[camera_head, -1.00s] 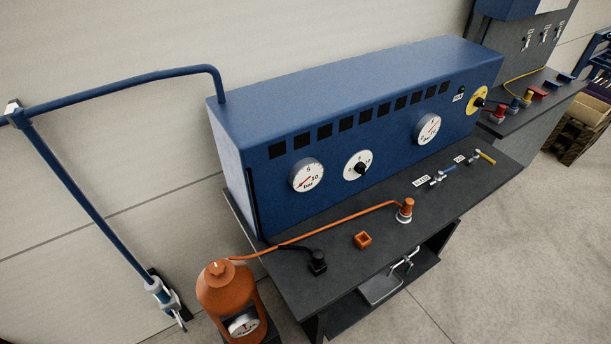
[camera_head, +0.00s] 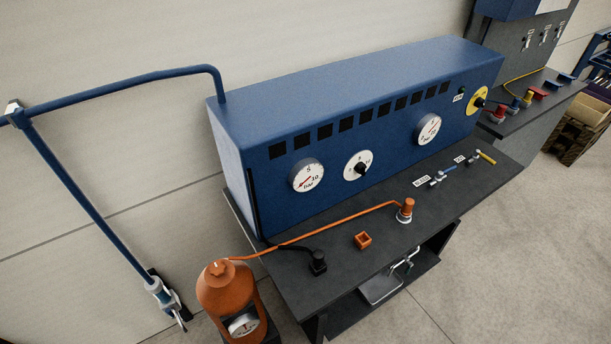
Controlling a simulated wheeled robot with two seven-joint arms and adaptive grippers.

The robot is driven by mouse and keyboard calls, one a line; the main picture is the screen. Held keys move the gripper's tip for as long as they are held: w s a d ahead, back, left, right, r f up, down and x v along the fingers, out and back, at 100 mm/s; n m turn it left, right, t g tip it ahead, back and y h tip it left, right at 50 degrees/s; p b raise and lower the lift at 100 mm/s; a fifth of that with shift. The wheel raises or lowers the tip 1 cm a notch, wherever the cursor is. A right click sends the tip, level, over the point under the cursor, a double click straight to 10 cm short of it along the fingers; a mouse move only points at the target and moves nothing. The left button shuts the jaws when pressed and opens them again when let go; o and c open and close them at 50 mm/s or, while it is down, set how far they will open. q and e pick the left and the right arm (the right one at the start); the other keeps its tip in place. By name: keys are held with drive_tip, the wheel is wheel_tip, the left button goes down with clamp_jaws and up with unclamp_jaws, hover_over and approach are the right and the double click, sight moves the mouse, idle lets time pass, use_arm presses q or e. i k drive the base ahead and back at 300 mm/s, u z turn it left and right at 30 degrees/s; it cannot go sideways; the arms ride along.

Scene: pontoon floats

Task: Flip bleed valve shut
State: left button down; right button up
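Two small valves sit on the dark bench top in front of the blue cabinet, in the head view. One has a blue handle (camera_head: 448,169) and the other a yellow handle (camera_head: 486,157). A small white label (camera_head: 422,181) lies left of the blue-handled valve, and another label (camera_head: 459,160) lies left of the yellow-handled one. The label print is too small to read, so I cannot tell which is the bleed valve. Both handles lie low over the bench, slanting. Neither of my grippers is in view, and nothing touches the valves.
The blue cabinet (camera_head: 340,90) carries dial gauges (camera_head: 308,175) and a yellow-ringed dial (camera_head: 478,99). An orange bottle (camera_head: 231,298) stands at the bench's left end, its hose running to an orange-topped fitting (camera_head: 405,209). An orange square block (camera_head: 363,240) and black fitting (camera_head: 318,261) sit nearby.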

sight(440, 174)
drive_tip(key=k, duration=0.5)
drive_tip(key=z, duration=1.1)
drive_tip(key=i, duration=0.7)
drive_tip(key=u, duration=0.15)
